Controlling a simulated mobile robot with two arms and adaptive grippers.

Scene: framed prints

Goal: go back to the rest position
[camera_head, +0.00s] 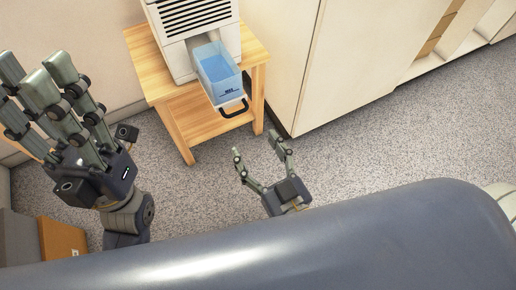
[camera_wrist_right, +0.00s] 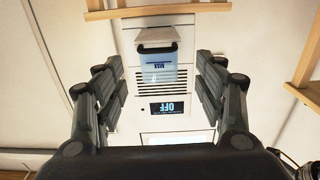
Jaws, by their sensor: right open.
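My right gripper (camera_head: 256,147) is open and empty in the lower middle of the head view, above the carpet and apart from the wooden stand. Its two fingers also frame the wrist view (camera_wrist_right: 162,88), with nothing between them up close. My left gripper (camera_head: 36,78) is large at the left edge of the head view, fingers pointing up. No object shows in it, and its jaw opening is unclear from this angle.
A cabinet (camera_head: 335,70) stands right; a brown box (camera_head: 62,238) lies lower left. Carpet (camera_head: 400,130) is open.

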